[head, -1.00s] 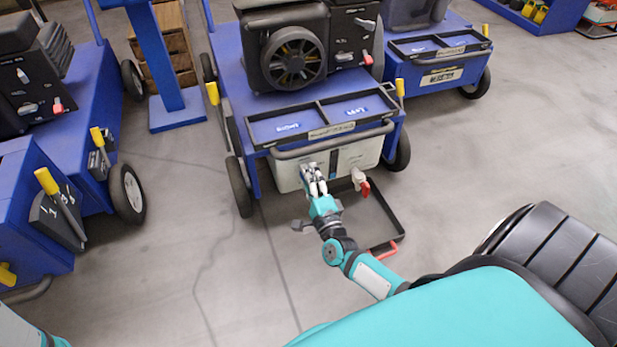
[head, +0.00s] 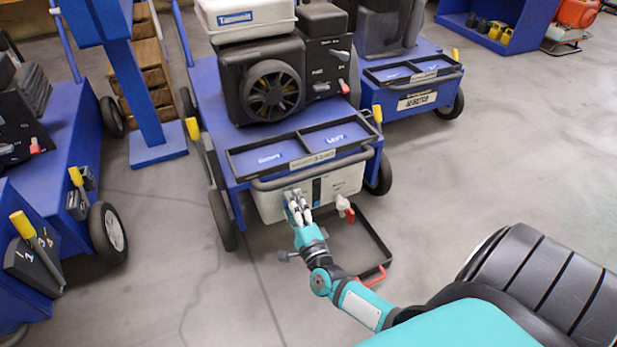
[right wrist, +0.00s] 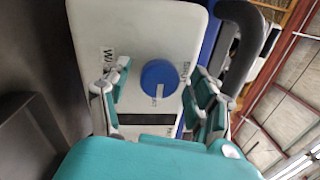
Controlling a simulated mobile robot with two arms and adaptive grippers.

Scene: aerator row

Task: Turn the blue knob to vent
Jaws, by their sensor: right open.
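The blue knob (right wrist: 160,77) is a round dial on the pale panel (right wrist: 185,25) in the right wrist view. A white mark on it points down in the picture. Lettering around it is too small to read surely. My right gripper (right wrist: 158,88) is open, with one finger on each side of the knob and a gap to each. In the head view my right gripper (head: 298,207) is at the front of the pale tank (head: 325,188) under the blue cart's tray; the knob cannot be made out there. My left gripper is not in view.
A tap with a red handle (head: 345,209) sits right of my gripper on the tank. A black floor tray (head: 375,240) with a red handle lies below. A grey bar (head: 310,170) runs above the tank.

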